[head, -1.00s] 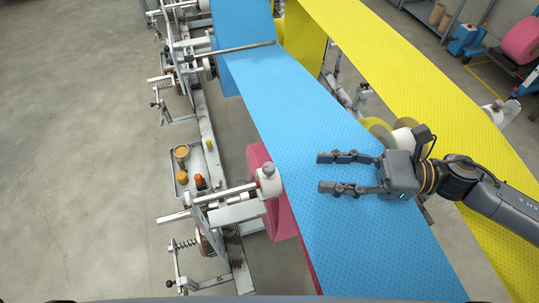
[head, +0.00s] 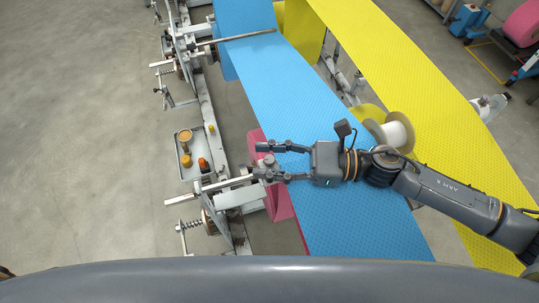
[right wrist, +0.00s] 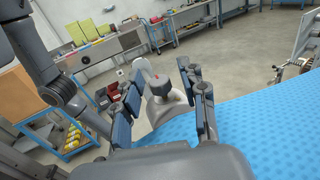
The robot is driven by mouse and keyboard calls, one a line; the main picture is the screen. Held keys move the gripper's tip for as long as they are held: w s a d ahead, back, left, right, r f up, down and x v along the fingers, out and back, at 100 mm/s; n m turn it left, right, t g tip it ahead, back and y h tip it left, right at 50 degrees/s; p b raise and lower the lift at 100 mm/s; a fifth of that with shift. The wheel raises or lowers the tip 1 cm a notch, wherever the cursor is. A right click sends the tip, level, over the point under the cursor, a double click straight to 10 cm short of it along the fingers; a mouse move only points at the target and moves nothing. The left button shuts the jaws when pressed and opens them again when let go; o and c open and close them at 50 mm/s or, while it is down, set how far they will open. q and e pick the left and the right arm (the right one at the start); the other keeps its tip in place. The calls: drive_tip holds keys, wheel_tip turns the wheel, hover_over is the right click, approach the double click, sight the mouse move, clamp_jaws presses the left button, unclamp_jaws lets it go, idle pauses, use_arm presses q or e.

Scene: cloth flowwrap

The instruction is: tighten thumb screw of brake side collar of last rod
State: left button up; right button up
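My right gripper (head: 262,160) reaches in from the right over the blue cloth. It is open, its two fingers apart on either side of the grey thumb screw (right wrist: 160,87). In the head view the screw (head: 269,159) shows between the fingertips and the collar is largely hidden by the gripper. The rod (head: 184,199) sticks out left of the frame beside the pink roll (head: 279,200). My left gripper is not in view.
The blue cloth (head: 262,90) runs beneath my right arm, with the yellow cloth (head: 395,75) to its right. A tray (head: 181,160) with a cup and small orange and yellow items lies left of the collar. A white spool (head: 396,134) stands near my forearm. The left floor is clear.

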clamp_jaws()
drive_tip(key=shift+m+t, duration=0.3)
drive_tip(key=shift+t, duration=0.1)
